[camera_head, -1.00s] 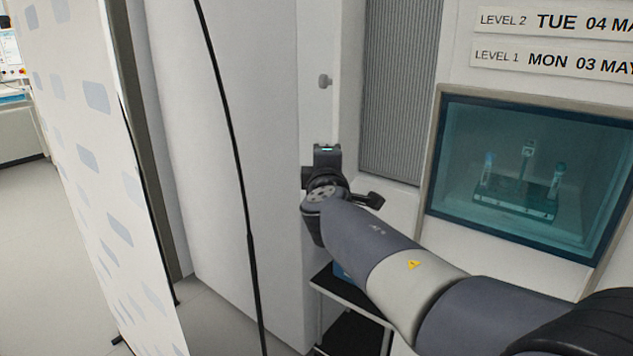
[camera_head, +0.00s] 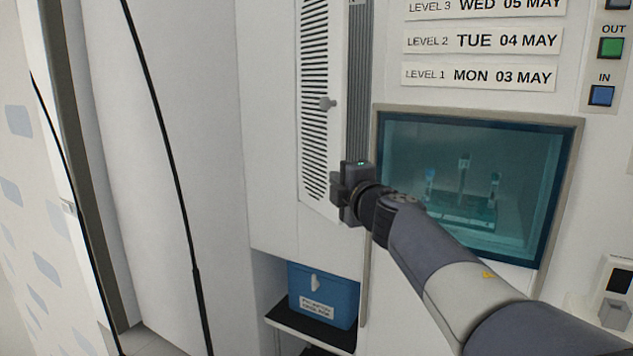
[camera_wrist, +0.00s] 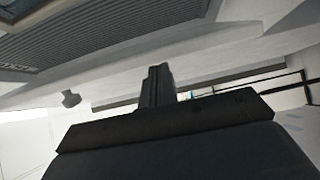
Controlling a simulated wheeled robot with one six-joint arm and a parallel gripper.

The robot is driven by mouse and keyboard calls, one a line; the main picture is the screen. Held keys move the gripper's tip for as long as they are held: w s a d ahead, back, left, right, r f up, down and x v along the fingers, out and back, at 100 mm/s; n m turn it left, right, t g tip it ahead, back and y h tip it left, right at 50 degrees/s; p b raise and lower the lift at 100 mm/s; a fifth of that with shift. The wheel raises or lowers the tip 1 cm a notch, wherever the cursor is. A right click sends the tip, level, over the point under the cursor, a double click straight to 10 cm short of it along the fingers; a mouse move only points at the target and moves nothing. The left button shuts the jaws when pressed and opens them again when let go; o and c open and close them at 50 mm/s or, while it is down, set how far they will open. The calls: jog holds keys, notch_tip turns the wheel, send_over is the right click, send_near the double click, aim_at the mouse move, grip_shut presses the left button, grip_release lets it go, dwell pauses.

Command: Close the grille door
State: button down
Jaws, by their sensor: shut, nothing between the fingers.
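The grille door (camera_head: 316,100) is a white slotted panel with a small round grey knob (camera_head: 327,103). It stands partly open: a strip of grey ribbed filter (camera_head: 358,75) shows past its right edge. My gripper (camera_head: 338,190) is shut and empty at the door's lower right corner, below the knob. In the head view it overlaps the door's edge; I cannot tell whether it touches. In the wrist view, my closed fingers (camera_wrist: 158,86) point up the middle, the knob (camera_wrist: 70,98) is to their left and the ribbed filter (camera_wrist: 110,30) fills the upper left.
A blue box (camera_head: 323,295) stands on a black shelf (camera_head: 310,328) below the door. A glass window (camera_head: 480,185) with tubes behind it is to the right. Level signs (camera_head: 480,76) hang above. A tall white panel with a black cable (camera_head: 180,200) stands at the left.

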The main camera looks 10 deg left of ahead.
jog(key=w+d+p, duration=0.2)
jog(key=w+d, duration=0.2)
jog(key=shift+w+d+p, duration=0.2)
jog(key=shift+d+p, duration=0.1)
dwell(0.5)
